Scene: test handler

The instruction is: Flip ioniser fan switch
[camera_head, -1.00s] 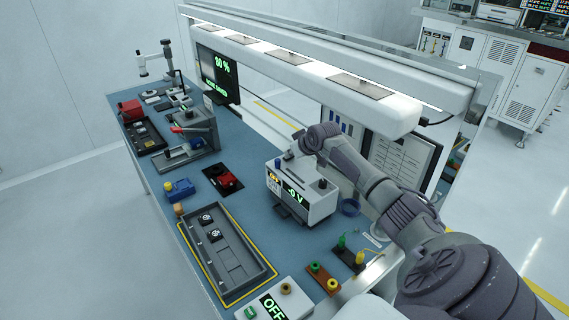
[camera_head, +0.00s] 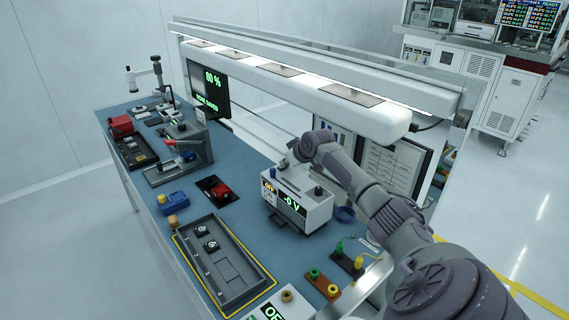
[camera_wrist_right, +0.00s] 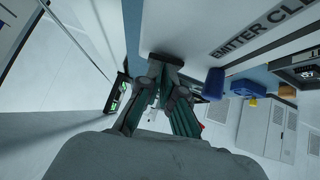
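The ioniser fan is a white box (camera_head: 312,208) on the blue bench, its front showing a lit "-0 V" readout (camera_head: 292,205) and a small yellow-lit panel (camera_head: 269,187). A dark blue knob and a black knob (camera_head: 318,191) stand on its top. My right gripper (camera_head: 291,158) is at the box's rear top edge, fingers mostly hidden by the wrist. In the right wrist view its fingertips (camera_wrist_right: 166,62) come together by a white surface marked "EMITTER CLE", with the blue knob (camera_wrist_right: 213,83) beside them. I cannot make out the switch. My left gripper is out of view.
A white overhead bar (camera_head: 300,75) runs above the bench, close over my right arm. A grey tray (camera_head: 222,262) lies in front of the box. Terminals with green and yellow plugs (camera_head: 348,260) stand to its right.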

